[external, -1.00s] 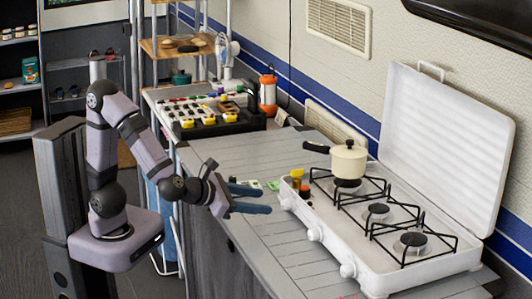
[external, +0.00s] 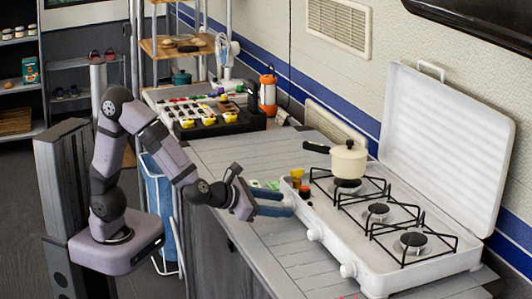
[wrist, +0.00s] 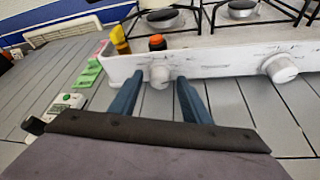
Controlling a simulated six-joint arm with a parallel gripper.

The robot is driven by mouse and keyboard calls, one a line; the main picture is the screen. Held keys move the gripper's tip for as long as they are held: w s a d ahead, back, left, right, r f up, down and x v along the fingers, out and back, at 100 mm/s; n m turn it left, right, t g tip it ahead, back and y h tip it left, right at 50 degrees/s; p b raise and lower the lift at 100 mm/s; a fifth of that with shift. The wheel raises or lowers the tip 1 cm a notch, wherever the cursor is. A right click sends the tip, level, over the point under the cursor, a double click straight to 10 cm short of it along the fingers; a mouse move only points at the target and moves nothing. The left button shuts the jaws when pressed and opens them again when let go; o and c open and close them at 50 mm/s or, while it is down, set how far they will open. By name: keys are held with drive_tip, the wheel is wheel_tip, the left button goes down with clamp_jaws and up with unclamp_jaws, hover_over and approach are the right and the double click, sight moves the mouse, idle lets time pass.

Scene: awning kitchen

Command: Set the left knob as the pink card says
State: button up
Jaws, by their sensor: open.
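The white stove (external: 400,278) has white knobs along its front. The left knob (wrist: 159,75) shows in the wrist view between my gripper's blue fingers; in the external view the fingers cover it. My gripper (wrist: 158,82) is open and empty, its tips close to the front panel, one finger on each side of the left knob. I cannot tell if they touch it. A second knob (wrist: 280,68) is to the right; it also shows in the external view (external: 314,234). A small pink piece (wrist: 102,47) shows beside a green card (wrist: 88,72), left of the stove; no writing is readable.
A cream pot (external: 348,161) stands on the stove's far-left burner. A yellow item (wrist: 120,40) and an orange-topped item (wrist: 157,42) are at the stove's left end. The grey counter (external: 235,155) behind is mostly clear.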

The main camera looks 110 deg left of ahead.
drive_tip(key=c, duration=1)
drive_tip(key=shift+c, duration=0.2)
drive_tip(key=shift+b, duration=0.5)
drive_tip(key=n+b, duration=0.1)
drive_tip(key=b, duration=0.1)
drive_tip(key=n+t+h+b, duration=0.1)
drive_tip(key=b, duration=0.1)
drive_tip(key=n+b, duration=0.1)
drive_tip(key=b, duration=0.1)
drive_tip(key=shift+s+a+f+h, duration=0.25)
drive_tip(key=shift+h, duration=0.15)
drive_tip(key=n+t+b, duration=0.1)
drive_tip(key=b, duration=0.2)
drive_tip(key=shift+n+h, duration=0.3)
drive_tip(key=shift+s+a+r+n+t+h+b, duration=0.1)
drive_tip(key=shift+r+n+t+h+b, duration=0.15)
drive_tip(key=shift+n+t+b, duration=0.55)
drive_tip(key=shift+g+b, duration=0.3)
drive_tip(key=shift+b, duration=0.05)
